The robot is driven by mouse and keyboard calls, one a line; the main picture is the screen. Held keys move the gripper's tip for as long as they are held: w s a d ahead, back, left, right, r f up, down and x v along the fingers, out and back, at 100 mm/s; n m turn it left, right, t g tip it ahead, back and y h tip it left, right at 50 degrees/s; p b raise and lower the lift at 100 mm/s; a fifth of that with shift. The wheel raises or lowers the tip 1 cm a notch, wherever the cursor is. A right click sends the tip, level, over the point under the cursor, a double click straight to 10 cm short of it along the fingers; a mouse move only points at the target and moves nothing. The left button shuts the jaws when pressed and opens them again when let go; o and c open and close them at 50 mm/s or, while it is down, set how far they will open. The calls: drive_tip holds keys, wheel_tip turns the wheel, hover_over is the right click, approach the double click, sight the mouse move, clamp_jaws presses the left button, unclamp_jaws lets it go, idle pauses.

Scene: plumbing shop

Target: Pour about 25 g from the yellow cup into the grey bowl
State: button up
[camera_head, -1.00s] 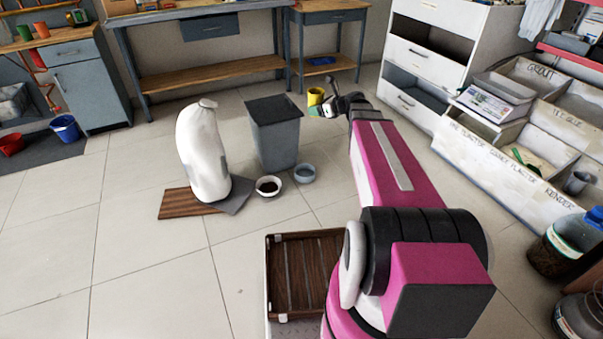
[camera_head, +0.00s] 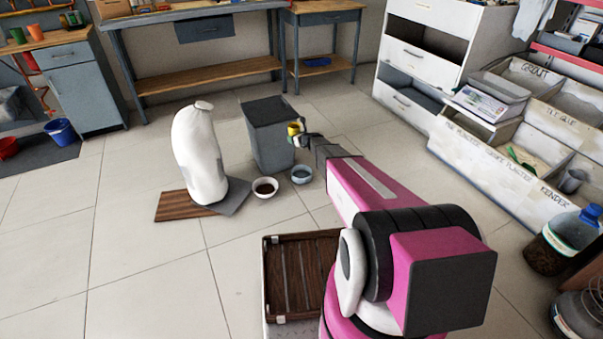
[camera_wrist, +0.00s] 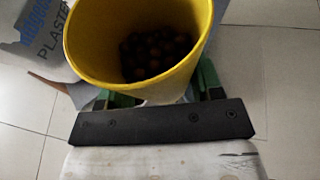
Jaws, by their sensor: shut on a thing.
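The yellow cup (camera_head: 293,129) is held by my gripper (camera_head: 301,139), close to the front right edge of the grey bin. In the wrist view the yellow cup (camera_wrist: 82,40) is large, with dark round pieces (camera_wrist: 155,54) inside it. The green fingers of my gripper (camera_wrist: 160,95) are shut on it. The grey bowl (camera_head: 301,174) stands on the floor below the cup, and its inside looks empty from here. A white bowl with dark contents (camera_head: 265,187) stands just left of it. The grey bowl is not seen in the wrist view.
A tall grey bin (camera_head: 270,140) stands right behind the bowls. A white plaster sack (camera_head: 199,155) stands on a brown board (camera_head: 180,205) to the left. A slatted wooden crate (camera_head: 300,290) is nearer.

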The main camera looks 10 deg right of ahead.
drive_tip(key=w+a+f, duration=0.1)
drive_tip(key=w+f, duration=0.1)
drive_tip(key=f, duration=0.8)
drive_tip(key=w+a+f+m+h, duration=0.1)
drive_tip(key=w+a+f, duration=0.1)
drive_tip(key=f, duration=0.8)
drive_tip(key=w+a+f+m+t+h, duration=0.1)
drive_tip(key=w+a+f, duration=0.1)
drive_tip(key=f, duration=0.8)
drive_tip(key=shift+w+f, duration=0.3)
drive_tip(key=shift+f, duration=0.1)
drive_tip(key=shift+r+m, duration=0.2)
drive_tip(key=shift+m, duration=0.1)
drive_tip(key=r+m+y, duration=0.1)
drive_tip(key=m+y, duration=0.1)
drive_tip(key=m, duration=0.1)
drive_tip(key=d+r+m+y, duration=0.1)
drive_tip(key=m+y, duration=0.1)
drive_tip(key=m, duration=0.1)
drive_tip(key=d+m+y, duration=0.1)
drive_tip(key=m+y, duration=0.1)
drive_tip(key=m, duration=0.2)
drive_tip(key=shift+w+d+r+b, duration=0.25)
drive_tip(key=shift+w+r+b, duration=0.05)
drive_tip(key=shift+w+r, duration=0.1)
